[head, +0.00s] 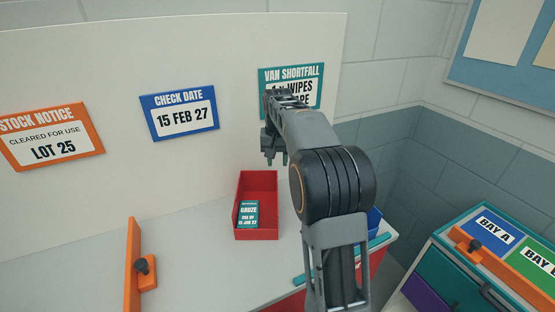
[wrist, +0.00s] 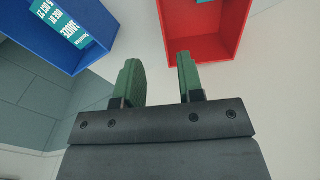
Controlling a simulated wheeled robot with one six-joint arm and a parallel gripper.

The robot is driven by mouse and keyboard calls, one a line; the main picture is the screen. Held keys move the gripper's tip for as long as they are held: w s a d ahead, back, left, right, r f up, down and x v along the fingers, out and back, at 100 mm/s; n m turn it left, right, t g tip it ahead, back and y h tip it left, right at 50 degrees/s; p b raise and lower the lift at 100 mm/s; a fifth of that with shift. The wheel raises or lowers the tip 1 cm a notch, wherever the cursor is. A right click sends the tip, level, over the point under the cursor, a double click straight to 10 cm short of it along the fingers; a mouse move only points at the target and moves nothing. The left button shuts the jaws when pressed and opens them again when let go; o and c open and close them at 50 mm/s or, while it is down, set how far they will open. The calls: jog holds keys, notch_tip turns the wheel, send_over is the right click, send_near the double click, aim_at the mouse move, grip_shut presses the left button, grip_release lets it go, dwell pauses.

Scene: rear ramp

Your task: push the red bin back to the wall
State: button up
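The red bin (head: 257,222) stands on the light counter in front of the white board, in the middle of the head view. A teal gauze pack (head: 248,213) stands inside it. The bin also shows at the top of the wrist view (wrist: 203,52), cut off by the frame edge. My gripper (head: 275,160) is above and a little right of the bin's back in the head view. In the wrist view its two green fingers (wrist: 162,82) are apart with nothing between them. They appear clear of the bin.
A blue bin (head: 375,221) stands right of the red bin, mostly behind my arm; in the wrist view it (wrist: 60,40) holds a teal pack. An orange divider (head: 133,265) stands on the counter at left. A drawer unit (head: 480,262) is at right.

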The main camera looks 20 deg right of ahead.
dwell(0.3)
notch_tip(320, 180, down, 14)
jog(key=shift+r+p, duration=0.1)
jog(key=shift+p, duration=0.3)
dwell(0.4)
grip_shut()
dwell(0.4)
